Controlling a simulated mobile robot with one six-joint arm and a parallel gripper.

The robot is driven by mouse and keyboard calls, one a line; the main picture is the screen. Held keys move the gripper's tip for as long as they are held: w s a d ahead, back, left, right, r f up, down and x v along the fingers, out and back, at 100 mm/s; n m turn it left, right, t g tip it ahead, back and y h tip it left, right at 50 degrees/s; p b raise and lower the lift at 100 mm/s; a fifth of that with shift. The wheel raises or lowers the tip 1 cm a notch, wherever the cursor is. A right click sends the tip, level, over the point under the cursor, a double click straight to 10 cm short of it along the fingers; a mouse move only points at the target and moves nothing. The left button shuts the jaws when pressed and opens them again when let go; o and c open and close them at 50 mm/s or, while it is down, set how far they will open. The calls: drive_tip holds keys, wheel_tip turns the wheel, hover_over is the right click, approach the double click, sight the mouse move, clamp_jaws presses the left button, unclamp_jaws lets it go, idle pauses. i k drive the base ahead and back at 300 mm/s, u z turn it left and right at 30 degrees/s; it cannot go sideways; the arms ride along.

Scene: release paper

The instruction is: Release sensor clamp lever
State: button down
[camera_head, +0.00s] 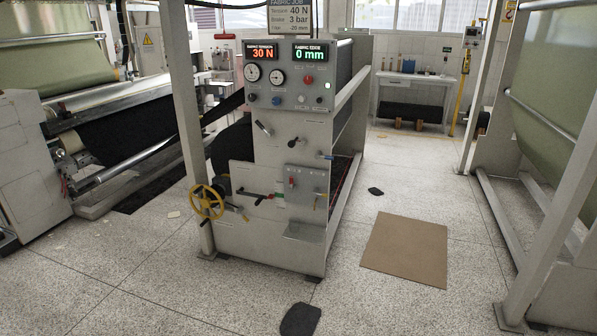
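A grey machine cabinet (275,232) stands upright in the middle of the head view. My gripper is not in view.
Displays read 30 N (262,53) and 0 mm (309,54). A hanging sign (291,15) lists 40 N, 3 bar and -20 mm. A yellow handwheel (206,202) sticks out left. A brown sheet (405,249) and dark scraps (300,319) lie on the otherwise mostly open floor.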

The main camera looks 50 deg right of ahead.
sight(318, 154)
drive_tip(key=z, duration=0.15)
drive_tip(key=k, duration=0.15)
drive_tip(key=z, duration=0.25)
drive_tip(key=i, duration=1.5)
drive_tip(key=u, duration=0.55)
drive_tip(key=k, duration=0.9)
drive_tip(key=z, duration=0.05)
